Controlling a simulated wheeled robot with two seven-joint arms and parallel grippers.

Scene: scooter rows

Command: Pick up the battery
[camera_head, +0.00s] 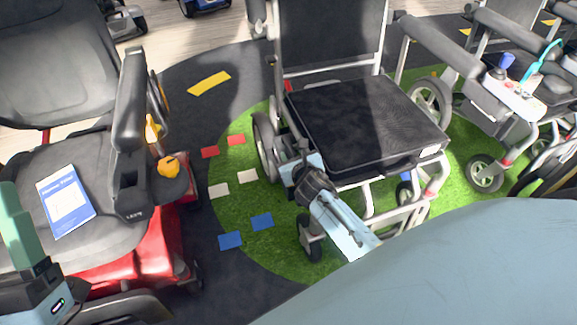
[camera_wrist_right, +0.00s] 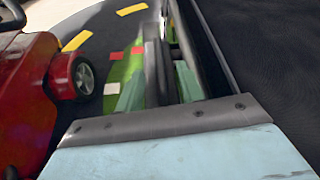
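I cannot pick out the battery for sure in either view. My right gripper (camera_head: 303,153) is at the left side of the middle wheelchair (camera_head: 365,125), beside its black seat; its fingertips are hard to see there. In the right wrist view its two green fingers (camera_wrist_right: 160,85) stand apart, with a dark upright part between them. I cannot tell whether they touch that part. My left gripper (camera_head: 18,225) is at the left edge, near the red scooter's seat; only part of it shows.
A red scooter (camera_head: 125,255) stands left, a blue-white booklet (camera_head: 66,201) on its seat. Another wheelchair (camera_head: 490,95) stands right, with a blue cup (camera_head: 507,61) on its armrest tray. Coloured floor markers (camera_head: 230,240) lie on open floor between scooter and middle chair.

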